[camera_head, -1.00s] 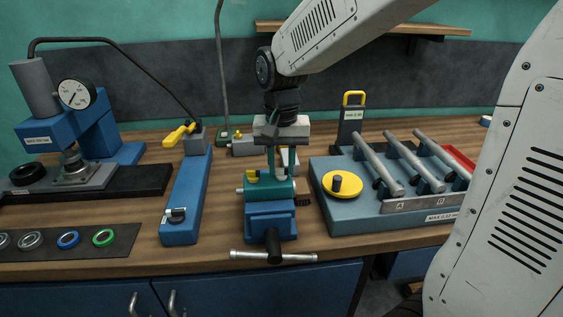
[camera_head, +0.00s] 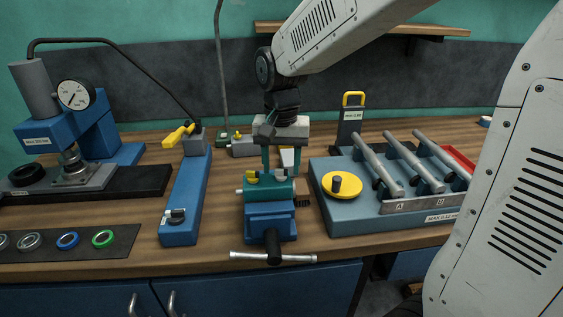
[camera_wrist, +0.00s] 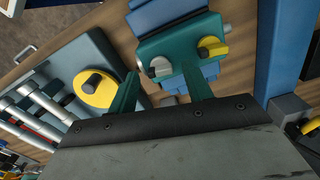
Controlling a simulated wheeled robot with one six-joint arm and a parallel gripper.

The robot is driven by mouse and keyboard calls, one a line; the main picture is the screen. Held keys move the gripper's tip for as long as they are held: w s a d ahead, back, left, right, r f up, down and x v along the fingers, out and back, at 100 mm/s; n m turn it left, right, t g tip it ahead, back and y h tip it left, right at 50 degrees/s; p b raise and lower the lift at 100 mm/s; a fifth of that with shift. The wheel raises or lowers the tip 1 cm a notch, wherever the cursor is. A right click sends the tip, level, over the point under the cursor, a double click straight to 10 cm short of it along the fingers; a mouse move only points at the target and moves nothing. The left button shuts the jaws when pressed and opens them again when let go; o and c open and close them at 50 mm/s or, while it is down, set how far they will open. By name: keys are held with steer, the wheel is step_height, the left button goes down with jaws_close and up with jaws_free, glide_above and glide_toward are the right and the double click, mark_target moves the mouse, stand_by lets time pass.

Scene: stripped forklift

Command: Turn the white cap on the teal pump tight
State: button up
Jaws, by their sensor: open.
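The teal pump (camera_head: 268,188) sits on the blue vise (camera_head: 270,222) at the bench's front middle, and it also shows in the wrist view (camera_wrist: 180,48). On it, in the wrist view, are the white cap (camera_wrist: 160,67), seen as a grey-white knob with a flat bar, and a yellow knob (camera_wrist: 212,47) to its right. My gripper (camera_wrist: 160,72) is open above the pump, its teal fingers on either side of the white cap in the picture. I see gaps beside the cap; contact is not visible. In the head view my gripper (camera_head: 284,168) points down over the pump.
A grey block with a yellow disc (camera_head: 342,185) and several metal bars stands close on the right. A blue fixture with a yellow lever (camera_head: 187,195) stands on the left. A vise handle (camera_head: 273,257) sticks out at the bench's front edge. Bare bench shows between them.

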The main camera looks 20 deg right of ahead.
mark_target(288, 185)
step_height(288, 185, up, 8)
steer(key=shift+f, duration=0.1)
stand_by(0.4)
stand_by(0.4)
steer(key=s+d+f+n, duration=0.1)
steer(key=s+n, duration=0.2)
steer(key=s, duration=0.8)
steer(key=s+d+f+n+t, duration=0.1)
steer(key=s+d+f+n, duration=0.1)
steer(key=s, duration=0.9)
steer(key=shift+s+f+n, duration=0.15)
steer(key=shift+f+n, duration=0.15)
steer(key=shift+n, duration=0.1)
